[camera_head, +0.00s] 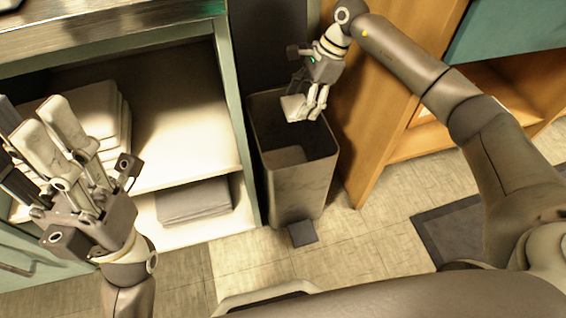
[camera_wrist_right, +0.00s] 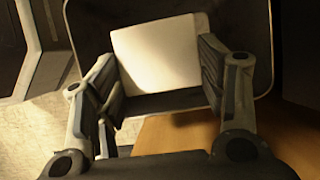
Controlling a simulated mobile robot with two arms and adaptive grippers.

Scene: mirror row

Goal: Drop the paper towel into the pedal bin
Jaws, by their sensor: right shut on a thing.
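The paper towel (camera_head: 293,107) is a pale, flat, squarish piece. My right gripper (camera_head: 305,112) is shut on it and holds it over the mouth of the pedal bin. The paper towel also shows between the fingers in the right wrist view (camera_wrist_right: 160,58), with the dark bin rim (camera_wrist_right: 262,55) around it. The pedal bin (camera_head: 297,190) is a tall grey box, open at the top, with a dark pedal (camera_head: 302,233) at its foot. A lighter patch shows inside it; I cannot tell what it is. My left gripper (camera_head: 52,120) is raised at the left, away from the bin.
An open shelf unit (camera_head: 175,130) stands left of the bin, with a stack of pale folded items (camera_head: 100,105) and a grey stack (camera_head: 193,200) below. A wooden cabinet (camera_head: 367,130) stands close on the right. A dark mat (camera_head: 450,240) lies on the tiled floor.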

